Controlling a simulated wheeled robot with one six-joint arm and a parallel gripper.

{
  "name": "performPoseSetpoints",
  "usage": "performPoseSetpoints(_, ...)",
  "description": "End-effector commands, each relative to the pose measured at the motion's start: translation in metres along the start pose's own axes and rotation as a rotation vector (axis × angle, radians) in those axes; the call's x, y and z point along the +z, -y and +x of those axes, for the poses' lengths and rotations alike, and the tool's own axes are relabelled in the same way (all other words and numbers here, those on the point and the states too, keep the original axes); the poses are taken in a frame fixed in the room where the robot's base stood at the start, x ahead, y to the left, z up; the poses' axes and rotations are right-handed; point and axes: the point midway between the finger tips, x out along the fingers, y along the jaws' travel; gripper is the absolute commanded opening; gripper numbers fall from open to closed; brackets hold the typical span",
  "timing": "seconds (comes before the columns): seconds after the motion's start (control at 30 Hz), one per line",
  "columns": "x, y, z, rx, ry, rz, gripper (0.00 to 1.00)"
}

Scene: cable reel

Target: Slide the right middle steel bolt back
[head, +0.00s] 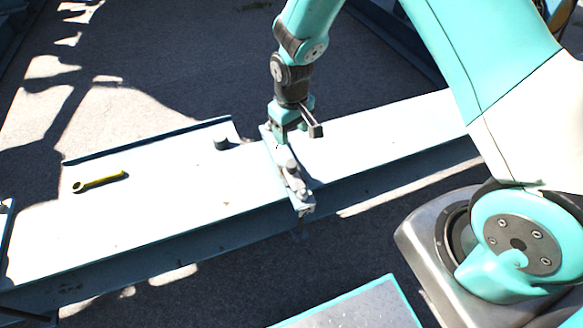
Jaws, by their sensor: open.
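A grey steel bolt assembly (292,178) sits on a narrow plate laid across the pale beam (180,200). Knobs or bolt heads stand up from it, and its near end hangs at the beam's front edge. I cannot tell which part is the right middle bolt. My gripper (297,134) is open and points down at the far end of this plate, just beyond the assembly. Its jaws look empty. They partly hide the plate's far end, and I cannot tell whether they touch it.
A yellow wrench (99,182) lies on the beam's left part. A short dark cylinder (221,143) stands left of the plate, near a dark raised strip (150,140) on the far edge. The beam right of the plate is bare. A teal-edged panel (355,308) is at the bottom.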

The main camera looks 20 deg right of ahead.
Motion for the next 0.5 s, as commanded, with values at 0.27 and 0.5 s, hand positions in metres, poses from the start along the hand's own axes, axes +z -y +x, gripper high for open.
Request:
performPoseSetpoints(0.27,0.001,0.001,0.067,-0.001,0.004,0.000,0.62)
performPoseSetpoints(0.5,0.001,0.001,0.117,-0.001,0.003,0.000,0.62)
